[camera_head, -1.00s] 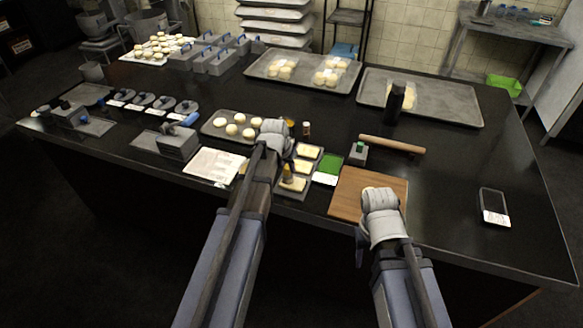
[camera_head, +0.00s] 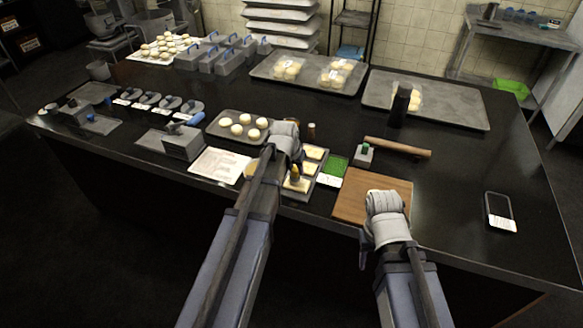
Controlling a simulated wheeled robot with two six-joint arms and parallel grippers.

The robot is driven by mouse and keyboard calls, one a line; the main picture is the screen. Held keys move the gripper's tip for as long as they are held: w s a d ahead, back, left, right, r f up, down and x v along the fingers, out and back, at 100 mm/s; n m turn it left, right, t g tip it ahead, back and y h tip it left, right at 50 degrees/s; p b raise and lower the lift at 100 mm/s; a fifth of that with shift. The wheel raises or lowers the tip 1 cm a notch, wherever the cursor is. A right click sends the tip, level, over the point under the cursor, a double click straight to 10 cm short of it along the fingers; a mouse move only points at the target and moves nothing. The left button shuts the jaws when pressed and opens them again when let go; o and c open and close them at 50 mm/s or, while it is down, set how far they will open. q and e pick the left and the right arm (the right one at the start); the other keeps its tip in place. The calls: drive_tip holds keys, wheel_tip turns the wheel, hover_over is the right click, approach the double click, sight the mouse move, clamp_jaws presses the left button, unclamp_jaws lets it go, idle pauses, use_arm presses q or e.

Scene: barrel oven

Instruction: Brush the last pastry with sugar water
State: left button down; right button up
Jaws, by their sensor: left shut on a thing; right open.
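My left gripper (camera_head: 294,166) is over the small dark tray of flat, pale pastries and is shut on a slim tool with a yellow part, apparently the brush (camera_head: 295,175). The brush is over or on the nearest pastry (camera_head: 298,185); contact is too small to tell. Two more pastries, the middle one (camera_head: 308,167) and the far one (camera_head: 314,153), lie behind it in the tray. The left wrist hides part of the area behind. My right gripper (camera_head: 366,248) is open and empty at the near edge of the wooden board (camera_head: 348,207). No sugar-water container can be made out.
A baking tray (camera_head: 217,127) with several round buns lies behind left. A white sheet (camera_head: 215,163), a green pad (camera_head: 337,162), a rolling pin (camera_head: 398,147) and a dark bottle (camera_head: 400,103) are nearby.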

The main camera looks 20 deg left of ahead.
use_arm(q)
drive_tip(key=shift+d, duration=0.3)
drive_tip(key=shift+d, duration=0.2)
drive_tip(key=shift+d, duration=1.4)
drive_tip(key=shift+a, duration=0.2)
drive_tip(key=shift+a, duration=1.45)
drive_tip(key=shift+a, duration=0.1)
drive_tip(key=shift+w+a, duration=0.1)
drive_tip(key=shift+a, duration=1.4)
drive_tip(key=shift+d, duration=0.15)
